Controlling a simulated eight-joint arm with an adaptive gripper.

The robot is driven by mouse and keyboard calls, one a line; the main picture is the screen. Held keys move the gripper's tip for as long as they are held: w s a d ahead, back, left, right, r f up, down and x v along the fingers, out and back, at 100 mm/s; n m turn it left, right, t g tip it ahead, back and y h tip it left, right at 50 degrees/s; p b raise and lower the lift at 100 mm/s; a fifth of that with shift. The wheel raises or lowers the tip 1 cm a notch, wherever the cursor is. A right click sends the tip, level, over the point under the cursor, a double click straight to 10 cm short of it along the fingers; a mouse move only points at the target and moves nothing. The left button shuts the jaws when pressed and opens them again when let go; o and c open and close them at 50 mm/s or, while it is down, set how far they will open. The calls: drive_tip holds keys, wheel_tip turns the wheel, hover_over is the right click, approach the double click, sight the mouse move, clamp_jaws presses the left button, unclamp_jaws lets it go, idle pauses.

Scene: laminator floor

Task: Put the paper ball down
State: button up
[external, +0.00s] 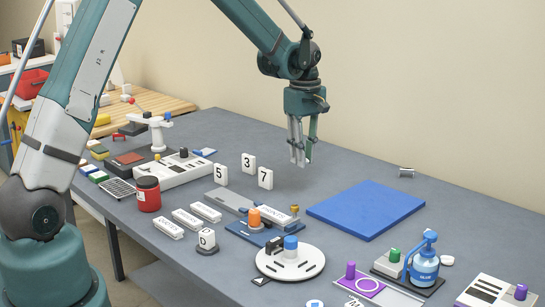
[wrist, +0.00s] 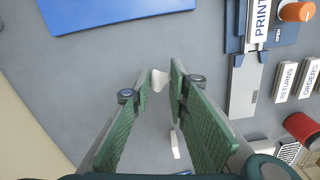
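My gripper (external: 300,158) points down above the grey table, left of the blue mat (external: 367,209) and right of the number blocks. In the wrist view the green-padded fingers of my gripper (wrist: 160,79) close in on the ball. In the external view the ball is too small to make out clearly between the fingers.
Number blocks 5 (external: 220,175), 3 (external: 248,163) and 7 (external: 265,178) stand left of my gripper. The blue mat's top looks empty.

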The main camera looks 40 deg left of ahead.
drive_tip(key=w+d+r, duration=0.1)
drive_tip(key=w+d, duration=0.1)
drive_tip(key=d, duration=0.9)
drive_tip(key=w+d+r+m, duration=0.1)
drive_tip(key=d, duration=0.9)
drive_tip(key=shift+w+d+b, duration=0.35)
drive_tip(key=shift+d, duration=0.05)
drive_tip(key=shift+f, duration=0.1)
hover_over(368, 209)
drive_tip(key=shift+f, duration=3.1)
drive_tip(key=shift+f, duration=0.1)
drive_tip(key=shift+f+b, duration=0.4)
drive_tip(key=shift+f, duration=1.35)
drive_tip(key=shift+f, duration=0.15)
drive_tip(key=o, duration=0.6)
